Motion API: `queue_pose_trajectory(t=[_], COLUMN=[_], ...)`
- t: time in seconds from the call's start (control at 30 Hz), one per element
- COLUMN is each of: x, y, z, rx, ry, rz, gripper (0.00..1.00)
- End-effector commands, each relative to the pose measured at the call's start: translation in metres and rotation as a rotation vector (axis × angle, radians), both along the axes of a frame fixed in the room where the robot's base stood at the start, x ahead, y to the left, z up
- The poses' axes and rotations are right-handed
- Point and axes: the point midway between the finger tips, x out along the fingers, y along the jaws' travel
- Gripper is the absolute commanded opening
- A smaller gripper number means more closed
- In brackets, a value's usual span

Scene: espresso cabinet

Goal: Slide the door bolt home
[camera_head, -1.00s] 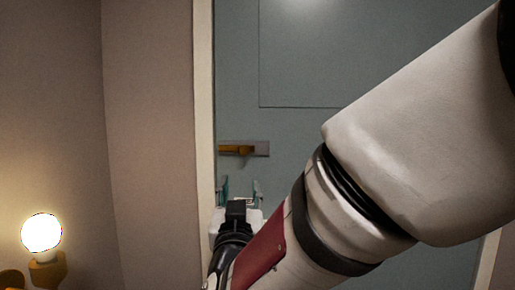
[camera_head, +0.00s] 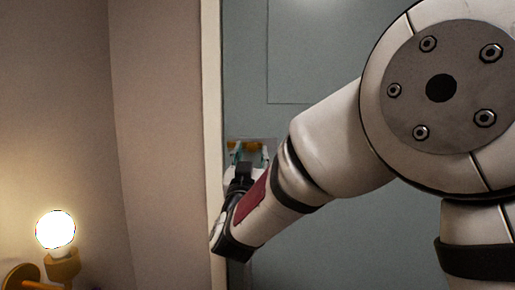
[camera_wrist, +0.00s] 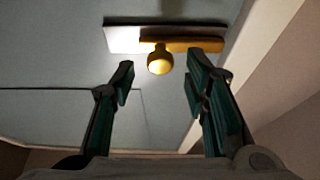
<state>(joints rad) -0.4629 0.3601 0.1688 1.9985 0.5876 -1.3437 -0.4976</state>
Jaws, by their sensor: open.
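The door bolt (camera_wrist: 190,46) is a brass bar with a round brass knob (camera_wrist: 160,62), set on a pale metal plate (camera_wrist: 122,38) on the grey-blue door (camera_head: 320,60). In the wrist view the bar lies at the right part of the plate, toward the pale door frame. My gripper (camera_wrist: 160,80) is open, its two green-padded fingers on either side of the knob's line. The knob shows between and just beyond the fingertips; I cannot tell that anything touches. In the head view my gripper (camera_head: 250,152) covers most of the bolt, with some brass showing behind it.
A pale door frame edge (camera_head: 212,120) runs vertically left of the bolt, with a beige wall (camera_head: 160,120) beyond it. A lit round lamp (camera_head: 55,230) on a brass holder is at lower left. The door has a thin panel outline above the bolt.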

Motion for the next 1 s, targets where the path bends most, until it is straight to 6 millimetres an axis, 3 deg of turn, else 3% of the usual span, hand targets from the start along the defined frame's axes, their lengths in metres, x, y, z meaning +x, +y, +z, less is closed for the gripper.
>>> queue_pose_trajectory(t=[0.2,0.53,0.73,1.0], x=[0.018,0.021,0.021,0.022], y=[0.000,0.000,0.000,0.007], z=[0.008,0.009,0.009,0.008], rx=[0.000,0.000,0.000,0.000], ry=[0.001,0.000,0.000,0.000], rz=[0.001,0.001,0.001,0.002], gripper=[0.42,0.42,0.00,0.00])
